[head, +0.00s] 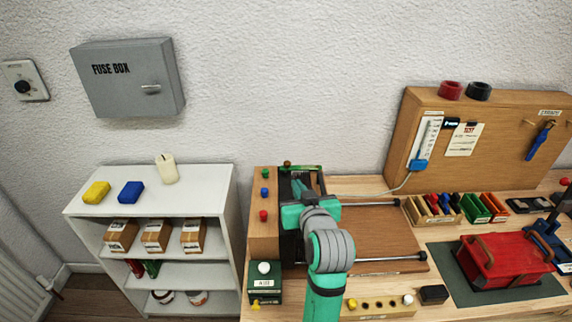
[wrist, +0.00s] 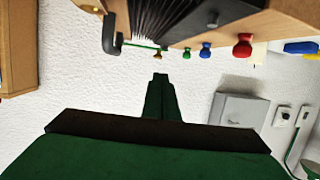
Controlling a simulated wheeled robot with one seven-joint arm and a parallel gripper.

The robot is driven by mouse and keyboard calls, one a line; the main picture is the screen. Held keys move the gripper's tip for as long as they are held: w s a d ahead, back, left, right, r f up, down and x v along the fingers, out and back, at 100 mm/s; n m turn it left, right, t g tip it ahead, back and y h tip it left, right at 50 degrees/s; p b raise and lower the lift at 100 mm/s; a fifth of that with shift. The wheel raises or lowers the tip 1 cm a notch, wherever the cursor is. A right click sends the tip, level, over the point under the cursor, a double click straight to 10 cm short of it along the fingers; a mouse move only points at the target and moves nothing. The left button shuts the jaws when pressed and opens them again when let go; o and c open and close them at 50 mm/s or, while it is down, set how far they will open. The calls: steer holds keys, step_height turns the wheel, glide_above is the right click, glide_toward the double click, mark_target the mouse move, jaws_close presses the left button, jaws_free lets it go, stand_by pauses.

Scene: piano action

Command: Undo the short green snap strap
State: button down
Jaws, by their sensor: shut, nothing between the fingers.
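A narrow green strip, which looks like the short strap, shows at the back end of the black pleated bellows (head: 289,187) in the head view (head: 312,168). In the wrist view a thin green line (wrist: 140,45) runs between a dark bracket (wrist: 112,34) and the peg side, close to the bellows (wrist: 165,16). I cannot make out its snap. My gripper (wrist: 160,78) is shut and empty, with its tips a little below the green line in the wrist view and apart from it in the picture. In the head view my wrist hides part of the bellows and the fingertips are unclear.
A wooden block (head: 264,238) with green, blue and red pegs stands left of the bellows. Two metal rods and a brown board (head: 385,235) lie right. A green box (head: 265,289) with a white knob is in front. A white shelf (head: 150,207) stands left.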

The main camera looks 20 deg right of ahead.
mark_target(288, 164)
steer(key=shift+s+d, duration=0.3)
steer(key=shift+s, duration=0.1)
steer(key=x, duration=1.4)
steer(key=shift+w, duration=0.15)
